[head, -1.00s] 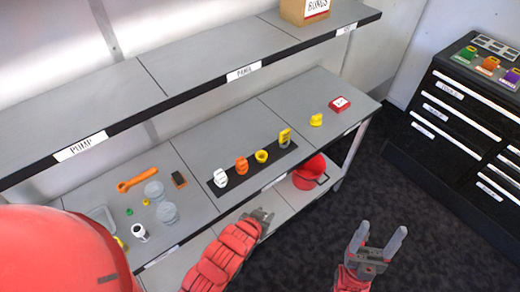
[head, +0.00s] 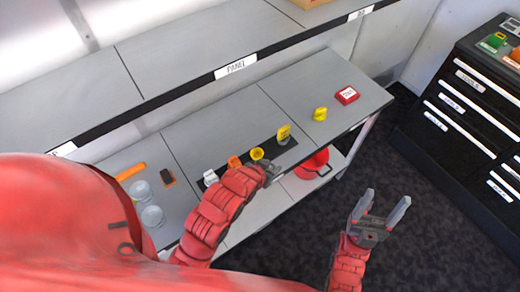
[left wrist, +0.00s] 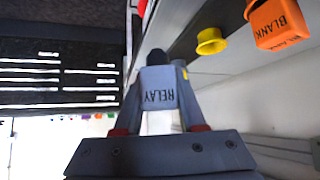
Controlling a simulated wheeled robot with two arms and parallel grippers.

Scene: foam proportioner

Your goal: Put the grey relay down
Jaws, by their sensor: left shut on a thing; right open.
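The grey relay (left wrist: 160,92), a block marked RELAY upside down, is between the fingers of my left gripper (left wrist: 160,118) in the left wrist view. In the head view my left gripper (head: 270,170) is at the bench's front edge, just in front of the black strip (head: 246,161), near the yellow ring (head: 257,153). The relay cannot be made out there. My right gripper (head: 384,208) is open and empty over the dark floor. An orange BLANK block (left wrist: 278,22) and the yellow ring (left wrist: 211,41) show in the left wrist view.
On the strip also stand a white piece (head: 210,178), an orange piece (head: 234,162) and a yellow-and-grey piece (head: 284,134). A yellow knob (head: 320,114) and red box (head: 347,95) lie to the right. A red bucket (head: 313,163) sits below. The upper shelf (head: 190,50) overhangs behind.

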